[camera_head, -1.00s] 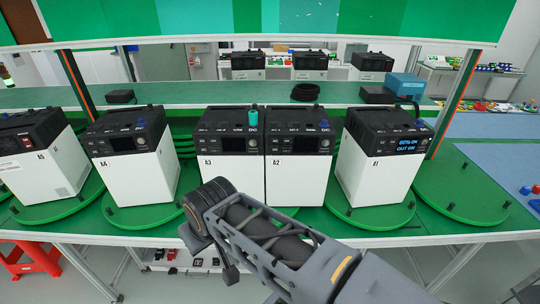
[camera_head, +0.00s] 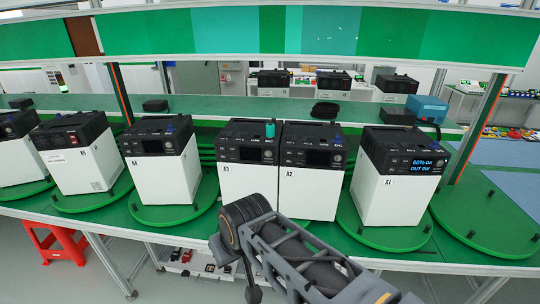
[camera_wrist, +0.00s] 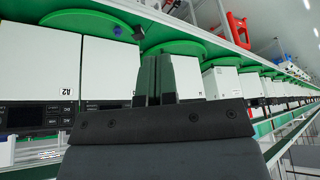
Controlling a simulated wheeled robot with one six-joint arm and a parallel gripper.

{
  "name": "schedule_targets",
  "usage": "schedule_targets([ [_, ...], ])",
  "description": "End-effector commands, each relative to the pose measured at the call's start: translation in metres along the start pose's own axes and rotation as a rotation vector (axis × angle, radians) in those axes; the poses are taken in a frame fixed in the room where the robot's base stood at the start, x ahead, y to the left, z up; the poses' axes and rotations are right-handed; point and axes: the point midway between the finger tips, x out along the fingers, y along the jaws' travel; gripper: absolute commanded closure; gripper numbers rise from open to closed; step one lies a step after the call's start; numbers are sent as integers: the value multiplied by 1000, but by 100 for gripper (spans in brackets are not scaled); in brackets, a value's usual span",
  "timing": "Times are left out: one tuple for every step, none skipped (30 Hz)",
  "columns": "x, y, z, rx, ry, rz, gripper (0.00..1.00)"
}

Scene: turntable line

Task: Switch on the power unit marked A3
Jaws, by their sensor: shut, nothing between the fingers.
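The power unit marked A3 (camera_head: 245,185) is a white box with a black top and front panel, standing among a row of like units on the green line. Its small screen (camera_head: 250,154) is dark. A teal cylinder (camera_head: 270,130) stands at its top right. My gripper (camera_wrist: 160,78) is shut and empty in the wrist view, where the units look upside down. Its fingers overlap the picture just right of a white unit (camera_wrist: 110,70) beside A2 (camera_wrist: 50,65); the gap in depth is unclear. In the head view my arm reaches up in front of A3; the fingertips are not visible there.
A2 (camera_head: 308,190) stands tight against A3 on the right. A1 (camera_head: 390,190) has a lit screen reading 60% and OUT 0W. A4 (camera_head: 165,180) and A5 (camera_head: 85,165) stand to the left on green discs. A red stool (camera_head: 65,245) is below.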

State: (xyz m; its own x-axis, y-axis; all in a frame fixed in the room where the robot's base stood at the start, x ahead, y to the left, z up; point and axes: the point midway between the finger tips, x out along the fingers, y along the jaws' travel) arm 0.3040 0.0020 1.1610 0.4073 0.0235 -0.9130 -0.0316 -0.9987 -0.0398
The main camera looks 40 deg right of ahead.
Motion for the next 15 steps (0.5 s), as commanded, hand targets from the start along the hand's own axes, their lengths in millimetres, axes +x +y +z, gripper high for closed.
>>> schedule_targets([
  [5,-3,-5,48,2,-25,100],
  [8,-4,-10,90,6,-47,100],
  [13,-5,-19,163,15,-84,100],
  [16,-4,-27,228,25,-116,100],
  [21,-4,-37,301,38,-150,100],
  [26,0,-52,410,59,-199,100],
  [31,4,-65,498,78,-236,100],
  [36,11,-78,589,100,-272,100],
  [41,21,-96,713,134,-320,100],
  [45,31,-109,806,161,-354,100],
  [49,42,-122,899,189,-386,100],
  [53,59,-137,1018,228,-424,100],
  [56,72,-147,1100,257,-450,100],
  [59,85,-156,1176,283,-473,100],
  [62,102,-166,1271,320,-501,100],
])
